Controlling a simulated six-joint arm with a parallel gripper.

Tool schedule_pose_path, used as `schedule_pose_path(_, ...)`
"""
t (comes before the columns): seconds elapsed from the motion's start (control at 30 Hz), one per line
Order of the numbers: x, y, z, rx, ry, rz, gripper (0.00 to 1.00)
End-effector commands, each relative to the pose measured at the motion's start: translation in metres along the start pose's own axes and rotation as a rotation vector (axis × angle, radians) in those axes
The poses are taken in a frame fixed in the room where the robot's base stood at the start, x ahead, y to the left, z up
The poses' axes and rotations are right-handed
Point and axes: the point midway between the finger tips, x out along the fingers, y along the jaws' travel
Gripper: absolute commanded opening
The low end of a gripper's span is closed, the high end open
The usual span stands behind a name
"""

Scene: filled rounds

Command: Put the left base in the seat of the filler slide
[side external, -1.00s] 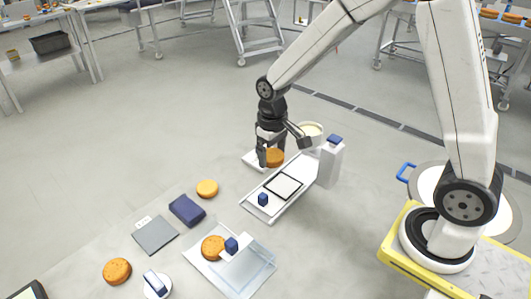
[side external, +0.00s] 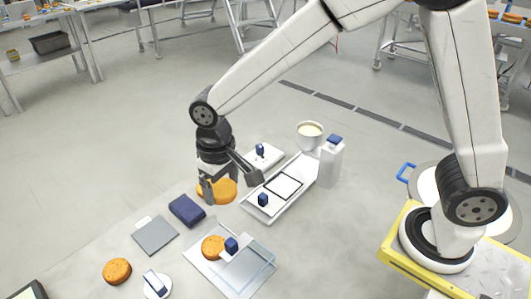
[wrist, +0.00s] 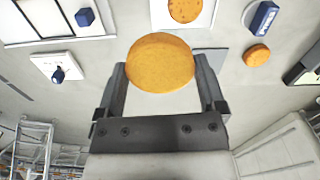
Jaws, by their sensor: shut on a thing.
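My gripper (side external: 213,192) is shut on a round golden-brown base (wrist: 160,62), held between its two fingers above the table. The held base also shows in the side view (side external: 226,190), overlapping where another loose base lay, so that base is largely hidden. The long white tray with a black square outline, apparently the filler slide (side external: 300,178), lies to the right of my gripper. A small blue knob (side external: 263,199) stands at its near end. Another base (side external: 211,246) sits on a clear tray (side external: 258,275) nearer the camera, and one (side external: 117,271) lies loose at front left.
A white plate with a blue knob (side external: 260,152) lies behind the slide. A white bottle with a blue cap (side external: 330,163) and a cream-filled pot (side external: 310,133) stand at its far end. A navy block (side external: 187,210) and grey mat (side external: 153,236) lie left of the clear tray.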

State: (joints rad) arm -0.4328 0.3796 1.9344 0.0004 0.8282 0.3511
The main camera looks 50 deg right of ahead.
Motion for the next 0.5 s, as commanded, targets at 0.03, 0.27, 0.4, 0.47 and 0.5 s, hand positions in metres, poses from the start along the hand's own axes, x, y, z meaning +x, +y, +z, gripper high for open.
schedule_pose_path(0.03,0.0,-0.016,0.004,-0.014,0.0,0.0,0.63)
schedule_pose_path(0.27,0.0,-0.076,0.025,-0.042,0.001,-0.001,0.63)
schedule_pose_path(0.4,0.0,-0.109,0.041,-0.056,0.001,-0.001,0.63)
schedule_pose_path(0.47,0.0,-0.121,0.048,-0.062,0.001,-0.001,0.63)
schedule_pose_path(0.5,0.0,-0.128,0.052,-0.064,0.001,-0.001,0.63)
